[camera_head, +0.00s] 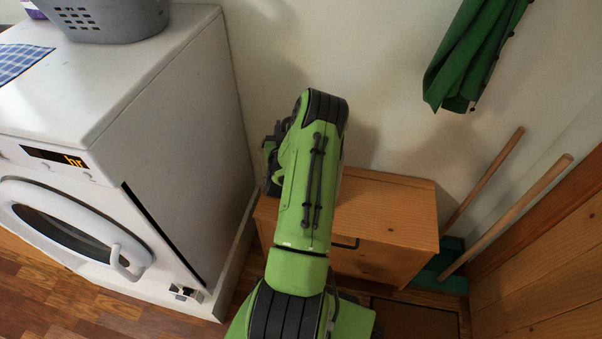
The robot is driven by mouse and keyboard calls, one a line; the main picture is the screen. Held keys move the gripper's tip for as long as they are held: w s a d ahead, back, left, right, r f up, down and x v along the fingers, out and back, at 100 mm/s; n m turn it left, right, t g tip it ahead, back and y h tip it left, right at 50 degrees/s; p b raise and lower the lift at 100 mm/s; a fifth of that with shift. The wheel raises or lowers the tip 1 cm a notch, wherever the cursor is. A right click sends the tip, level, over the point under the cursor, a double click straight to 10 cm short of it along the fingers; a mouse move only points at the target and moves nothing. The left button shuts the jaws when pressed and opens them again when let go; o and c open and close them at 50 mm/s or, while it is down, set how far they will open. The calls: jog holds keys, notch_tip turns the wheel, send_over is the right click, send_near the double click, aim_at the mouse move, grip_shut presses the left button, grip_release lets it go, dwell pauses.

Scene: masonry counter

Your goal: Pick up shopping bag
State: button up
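I cannot make out a shopping bag in this view. A folded dark green cloth thing (474,52), which looks like a closed umbrella, hangs on the wall at the upper right; its top is cut off by the frame. My green arm reaches up the middle, over a wooden cabinet (392,212). Dark parts at its far end, seemingly my gripper (271,160), show just left of the arm above the cabinet's left side. The fingers are mostly hidden behind the arm, so I cannot tell their opening or whether they hold anything.
A white washing machine (180,130) stands at the left, with a grey basket (108,24) and a blue checked cloth (18,60) on top. Two wooden poles (510,212) lean in the right corner beside wooden panelling (545,270). The cabinet's right top looks clear.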

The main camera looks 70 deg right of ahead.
grip_shut()
jog(key=shift+r, duration=0.15)
dwell(0.9)
